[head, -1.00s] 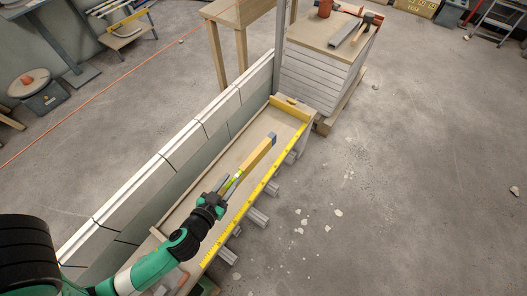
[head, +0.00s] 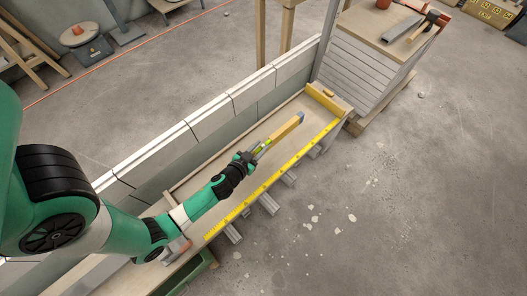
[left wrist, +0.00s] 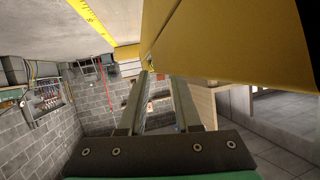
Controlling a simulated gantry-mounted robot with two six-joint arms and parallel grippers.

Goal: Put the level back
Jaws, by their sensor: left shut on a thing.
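The level (head: 287,130) is a long yellow bar with a dark grey-blue far end and a bright green-yellow patch near my gripper. My left gripper (head: 262,150) is shut on its near part, and the level points away toward the far end of the bench (head: 205,232). It appears held over the bench top; the height of any gap is hard to tell. In the left wrist view the level (left wrist: 235,40) fills the upper right, large and close, by the fingers. My right gripper is not in view.
A yellow measuring tape (head: 285,170) runs along the bench's right edge. A low white block wall (head: 215,105) borders its left side. A board stack (head: 355,62) with tools on top stands beyond the far end. The floor at right is mostly clear.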

